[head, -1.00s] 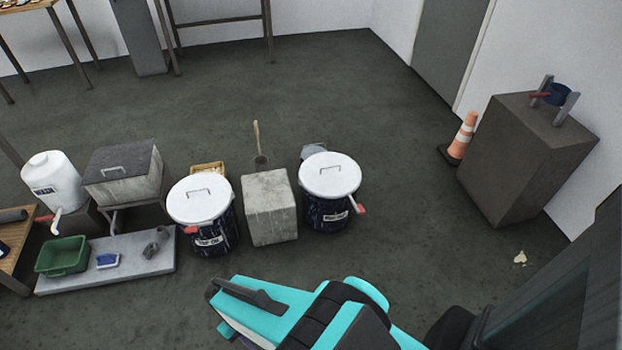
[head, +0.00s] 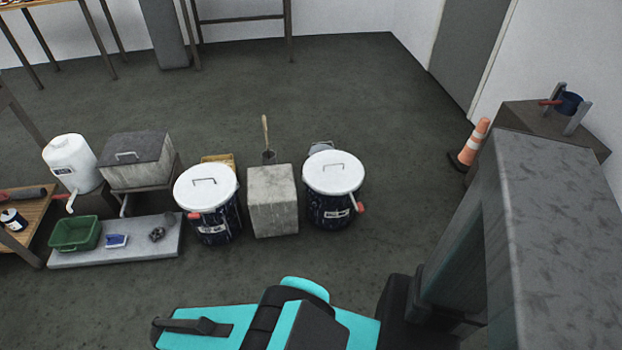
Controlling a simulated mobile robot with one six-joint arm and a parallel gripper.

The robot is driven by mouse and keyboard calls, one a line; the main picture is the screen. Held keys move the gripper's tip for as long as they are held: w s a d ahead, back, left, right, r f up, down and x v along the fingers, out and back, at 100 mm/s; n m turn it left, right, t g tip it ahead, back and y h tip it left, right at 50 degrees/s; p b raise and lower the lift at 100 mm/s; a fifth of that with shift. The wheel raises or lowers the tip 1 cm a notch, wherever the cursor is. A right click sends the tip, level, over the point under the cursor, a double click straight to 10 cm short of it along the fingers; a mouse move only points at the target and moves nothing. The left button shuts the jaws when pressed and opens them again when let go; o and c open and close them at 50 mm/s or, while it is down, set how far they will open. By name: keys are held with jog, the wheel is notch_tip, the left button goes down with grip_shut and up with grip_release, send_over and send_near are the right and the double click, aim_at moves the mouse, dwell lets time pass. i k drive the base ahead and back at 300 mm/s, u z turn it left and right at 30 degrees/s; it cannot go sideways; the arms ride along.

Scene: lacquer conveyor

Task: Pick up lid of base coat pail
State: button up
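Two dark pails with white lids and paint-streaked sides stand on the floor, the left pail (head: 213,226) and the right pail (head: 331,214). Each has a small label too blurred to read, so I cannot tell which is the base coat pail. The left lid (head: 205,197) and the right lid (head: 333,184) both sit on their pails, each with a thin loop handle on top. My teal and black arm crosses the bottom edge, nearer than the pails and apart from them. My gripper's fingertips do not show.
A concrete block (head: 273,214) stands between the pails. A grey slab (head: 130,253) at left bears a green tub (head: 75,235). A white jug (head: 68,165) and a lidded box (head: 140,172) stand behind. A traffic cone (head: 473,145) is at right. The floor beyond the pails is open.

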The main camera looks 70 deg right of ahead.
aim_at(329, 171)
jog(key=u, duration=0.15)
jog(key=k, duration=1.8)
jog(key=z, duration=0.45)
jog(key=i, duration=0.75)
jog(key=u, duration=0.05)
